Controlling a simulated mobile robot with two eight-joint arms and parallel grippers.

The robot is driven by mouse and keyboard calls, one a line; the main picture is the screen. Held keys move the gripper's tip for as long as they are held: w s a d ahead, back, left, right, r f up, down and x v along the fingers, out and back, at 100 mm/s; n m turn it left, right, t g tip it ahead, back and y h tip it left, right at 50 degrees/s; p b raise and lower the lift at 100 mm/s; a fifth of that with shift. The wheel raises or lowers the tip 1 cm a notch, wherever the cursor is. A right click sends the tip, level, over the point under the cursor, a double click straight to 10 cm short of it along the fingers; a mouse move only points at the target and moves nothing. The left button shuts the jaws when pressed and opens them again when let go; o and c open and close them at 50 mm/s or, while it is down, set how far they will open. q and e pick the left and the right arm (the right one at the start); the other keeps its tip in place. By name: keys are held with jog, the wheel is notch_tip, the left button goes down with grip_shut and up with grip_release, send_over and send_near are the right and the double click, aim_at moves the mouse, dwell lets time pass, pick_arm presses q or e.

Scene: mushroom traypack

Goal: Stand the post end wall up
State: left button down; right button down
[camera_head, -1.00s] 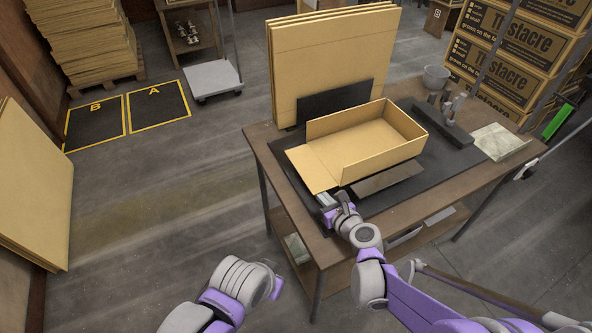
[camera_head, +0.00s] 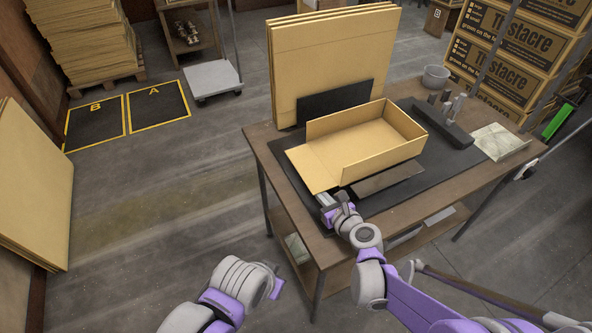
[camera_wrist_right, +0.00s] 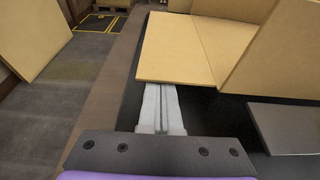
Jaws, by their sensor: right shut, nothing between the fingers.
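The cardboard tray (camera_head: 385,158) sits on the dark mat on the table, with its back, right and front walls upright. Its left end wall (camera_head: 312,169) lies folded out flat to the left; in the right wrist view this end wall (camera_wrist_right: 178,55) is a flat tan panel ahead of my fingers. My right gripper (camera_head: 325,203) is shut and empty at the near edge of the flat wall. In the wrist view its fingers (camera_wrist_right: 158,88) reach that edge, and their tips may be under it. My left gripper (camera_head: 277,287) is off the table at the bottom; its fingers are unclear.
Tall flat cardboard sheets (camera_head: 335,60) stand behind a black upright plate (camera_head: 335,101). A dark flat strip (camera_head: 388,180) lies in front of the tray. A dark tool holder (camera_head: 443,125), a bowl (camera_head: 436,76) and a paper (camera_head: 500,141) are on the right.

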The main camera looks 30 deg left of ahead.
jog(key=shift+r, duration=0.1)
dwell(0.4)
jog(key=shift+s+a+r, duration=0.1)
jog(key=shift+r, duration=0.35)
jog(key=shift+p, duration=0.3)
jog(key=shift+r, duration=0.65)
jog(key=shift+r+p, duration=0.1)
jog(key=shift+p, duration=0.2)
